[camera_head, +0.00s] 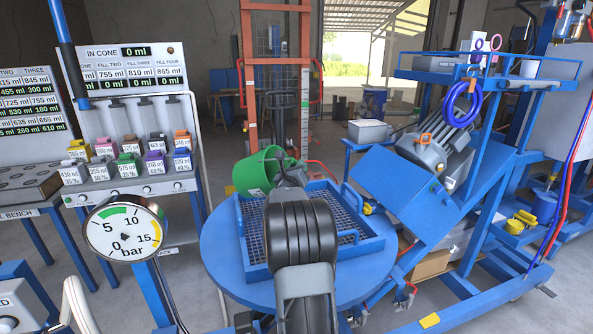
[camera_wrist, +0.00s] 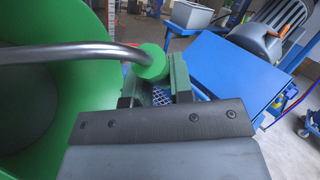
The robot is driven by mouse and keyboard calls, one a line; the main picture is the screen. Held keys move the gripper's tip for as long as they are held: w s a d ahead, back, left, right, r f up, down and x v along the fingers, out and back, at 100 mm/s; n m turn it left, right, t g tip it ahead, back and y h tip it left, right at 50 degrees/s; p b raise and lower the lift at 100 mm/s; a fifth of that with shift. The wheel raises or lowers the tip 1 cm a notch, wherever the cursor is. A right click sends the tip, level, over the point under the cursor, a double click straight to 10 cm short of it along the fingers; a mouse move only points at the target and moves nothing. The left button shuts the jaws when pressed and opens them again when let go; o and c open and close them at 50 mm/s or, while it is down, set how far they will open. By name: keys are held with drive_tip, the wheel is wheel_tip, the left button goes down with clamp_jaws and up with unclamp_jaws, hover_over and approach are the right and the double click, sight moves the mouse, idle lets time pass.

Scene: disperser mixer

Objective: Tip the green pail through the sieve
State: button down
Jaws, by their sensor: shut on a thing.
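The green pail (camera_head: 252,176) is tilted over the far left part of the sieve, with its mouth toward the right and a small white label low on its side. The sieve (camera_head: 372,246) is a blue-framed mesh tray on a round blue table. My gripper (camera_head: 291,174) is at the pail's right side. In the wrist view my gripper (camera_wrist: 155,88) is shut at the green knob where the pail's metal handle bar ends. The pail (camera_wrist: 75,115) fills the left there, with a grey area inside; I cannot tell its contents. My arm hides the middle of the sieve.
The round blue table (camera_head: 222,246) has bare room at its left edge. A blue tilted box (camera_head: 395,185) with a grey motor stands close on the right. A pressure gauge (camera_head: 125,228) and a bench with several coloured-lid containers (camera_head: 130,165) are on the left.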

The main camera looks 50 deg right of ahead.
drive_tip(key=s+d+f+m+g+b, duration=0.1)
drive_tip(key=s+f+m+b, duration=0.2)
drive_tip(key=b, duration=1.4)
drive_tip(key=shift+s+d+f+m+g+h, duration=0.15)
drive_tip(key=shift+s+f+m+g+h, duration=0.2)
drive_tip(key=shift+f+m, duration=1.65)
drive_tip(key=shift+s+f+n+b, duration=0.1)
drive_tip(key=shift+f+n+b, duration=0.2)
drive_tip(key=shift+f+b, duration=0.35)
drive_tip(key=r, duration=0.1)
drive_tip(key=m+b, duration=0.1)
drive_tip(key=s+r+m+b, duration=0.1)
drive_tip(key=shift+d+r+g, duration=0.25)
drive_tip(key=shift+r, duration=0.1)
